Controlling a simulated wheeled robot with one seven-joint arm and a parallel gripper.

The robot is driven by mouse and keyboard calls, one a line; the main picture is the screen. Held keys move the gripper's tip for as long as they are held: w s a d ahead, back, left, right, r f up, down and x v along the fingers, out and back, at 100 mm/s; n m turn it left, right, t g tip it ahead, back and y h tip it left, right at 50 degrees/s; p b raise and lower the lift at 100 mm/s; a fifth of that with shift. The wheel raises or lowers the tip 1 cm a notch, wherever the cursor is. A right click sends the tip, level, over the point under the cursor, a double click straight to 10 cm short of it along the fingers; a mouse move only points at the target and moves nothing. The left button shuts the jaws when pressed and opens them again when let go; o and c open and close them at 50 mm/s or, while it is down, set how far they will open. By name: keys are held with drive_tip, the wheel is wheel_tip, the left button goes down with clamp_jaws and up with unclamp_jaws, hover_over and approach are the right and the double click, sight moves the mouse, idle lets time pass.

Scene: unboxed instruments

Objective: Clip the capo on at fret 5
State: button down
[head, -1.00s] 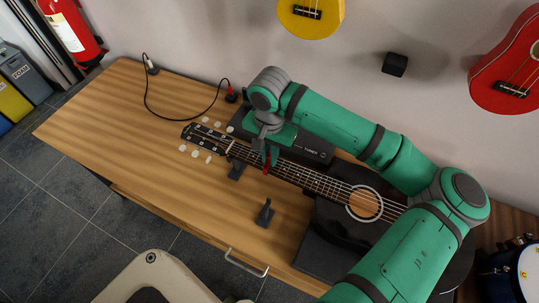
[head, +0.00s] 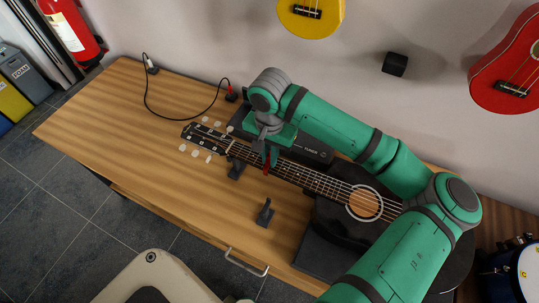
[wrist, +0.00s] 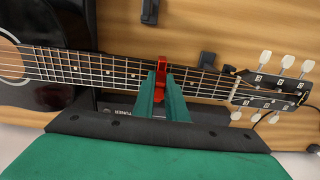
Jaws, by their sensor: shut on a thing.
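The black guitar (head: 310,180) lies on the bench with its headstock to the left and its strings up. It also shows in the wrist view (wrist: 95,68). The red capo (wrist: 162,76) lies across the neck in the wrist view, between the body and the nut. It shows as a small red strip in the head view (head: 266,168). My gripper (wrist: 166,100) is shut on the capo, with its green fingers at either side of the handle. In the head view my gripper (head: 270,156) is over the neck. I cannot tell the exact fret or whether the capo presses the strings.
A black tuner box (head: 312,149) sits behind the neck. A dark neck support (head: 236,170) stands by the nut, and a small black stand (head: 265,213) is in front of the neck. A cable (head: 185,118) lies at the back. The bench's left part is clear.

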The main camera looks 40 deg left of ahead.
drive_tip(key=shift+f, duration=0.2)
drive_tip(key=c, duration=1.7)
unclamp_jaws()
drive_tip(key=shift+r, duration=0.1)
wheel_tip(320, 180, up, 11)
drive_tip(key=shift+f, duration=0.15)
